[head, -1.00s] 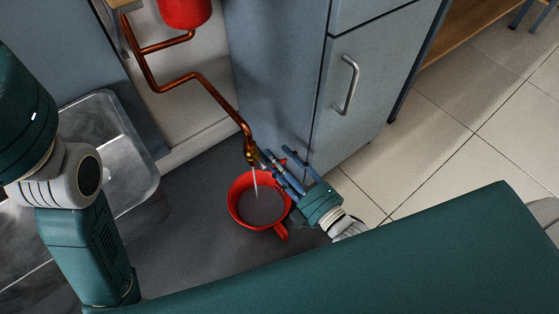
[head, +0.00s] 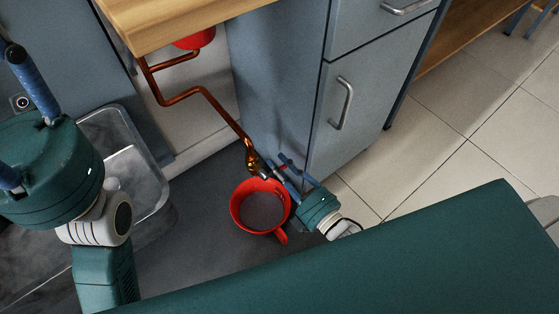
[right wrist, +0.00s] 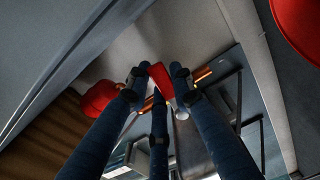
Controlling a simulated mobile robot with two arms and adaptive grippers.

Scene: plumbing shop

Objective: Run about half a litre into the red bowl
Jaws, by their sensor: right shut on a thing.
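The red bowl (head: 236,214) stands upright on the dark floor below the copper tap (head: 254,163), its handle toward the lower right. Greyish liquid shows inside; I cannot read its level. No stream shows between tap and bowl. My right gripper (head: 277,171) is at the tap just above the bowl's rim. In the right wrist view its blue fingers (right wrist: 160,88) are shut on the red tap handle (right wrist: 161,80), and the bowl's edge (right wrist: 300,30) shows at the top right. My left gripper (head: 14,112) is at the left edge, its blue fingers spread and empty.
A copper pipe (head: 204,93) runs down to the tap from under a wooden worktop (head: 175,22). A grey cabinet (head: 335,140) stands right behind my right gripper. A clear bin (head: 150,160) stands at the left. Tiled floor (head: 470,125) is open at the right.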

